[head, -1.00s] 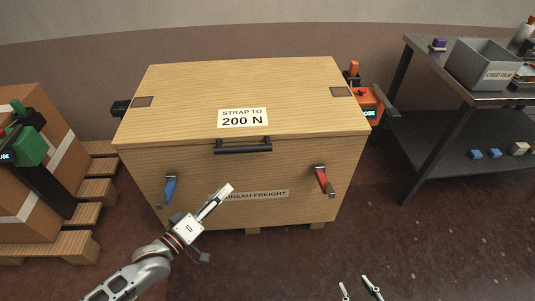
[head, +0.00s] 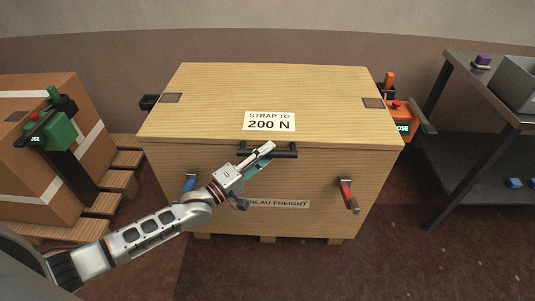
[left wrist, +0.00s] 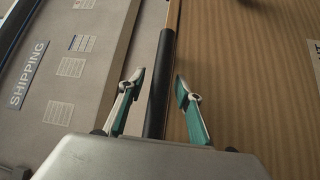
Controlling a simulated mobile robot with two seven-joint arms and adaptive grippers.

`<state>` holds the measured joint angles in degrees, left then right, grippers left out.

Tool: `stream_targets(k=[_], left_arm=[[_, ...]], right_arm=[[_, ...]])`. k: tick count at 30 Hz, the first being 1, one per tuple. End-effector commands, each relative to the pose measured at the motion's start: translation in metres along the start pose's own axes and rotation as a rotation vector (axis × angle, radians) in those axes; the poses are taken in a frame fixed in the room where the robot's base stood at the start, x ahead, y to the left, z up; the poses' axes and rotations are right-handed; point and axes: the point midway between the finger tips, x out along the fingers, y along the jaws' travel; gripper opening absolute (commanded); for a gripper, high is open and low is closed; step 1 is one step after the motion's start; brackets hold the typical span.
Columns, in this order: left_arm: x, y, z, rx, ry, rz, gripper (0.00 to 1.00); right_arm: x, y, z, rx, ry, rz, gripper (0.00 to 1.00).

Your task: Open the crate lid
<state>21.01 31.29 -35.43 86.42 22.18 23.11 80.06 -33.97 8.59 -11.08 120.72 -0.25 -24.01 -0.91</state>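The wooden crate (head: 230,215) stands in front of me with its lid (head: 300,85) down. A black bar handle (head: 286,154) is on the front edge of the lid. My left gripper (head: 267,150) is at the middle of this handle in the head view. In the left wrist view my left gripper (left wrist: 160,79) is open, and the dark handle bar (left wrist: 158,100) runs between its spread fingers. A blue-handled latch (head: 190,182) and a red-handled latch (head: 347,195) are on the crate front; my arm partly covers the blue one's surroundings. My right gripper is out of view.
A taped brown carton (head: 60,140) on a pallet and a green device (head: 62,132) stand at left. An orange device (head: 393,112) is by the crate's right side. A metal table (head: 470,75) with a grey bin (head: 515,80) is at right. The lid top is clear.

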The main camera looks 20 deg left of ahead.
Motion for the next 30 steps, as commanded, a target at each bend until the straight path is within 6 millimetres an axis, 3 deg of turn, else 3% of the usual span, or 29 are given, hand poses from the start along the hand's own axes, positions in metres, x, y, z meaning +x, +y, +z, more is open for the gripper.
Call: stream_targets(k=[10, 14, 23, 30], left_arm=[[0.005, 0.0, 0.0, 0.001, 0.0, 0.0, 0.34], [0.005, 0.0, 0.0, 0.001, 0.0, 0.0, 0.01], [0.006, 0.007, -0.002, 0.003, 0.0, 0.004, 0.0], [0.015, 0.046, -0.01, 0.011, 0.002, 0.018, 0.0]], right_arm=[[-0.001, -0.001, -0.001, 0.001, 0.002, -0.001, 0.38], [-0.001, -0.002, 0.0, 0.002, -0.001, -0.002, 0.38], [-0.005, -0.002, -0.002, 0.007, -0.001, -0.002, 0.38], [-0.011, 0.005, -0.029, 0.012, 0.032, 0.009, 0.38]])
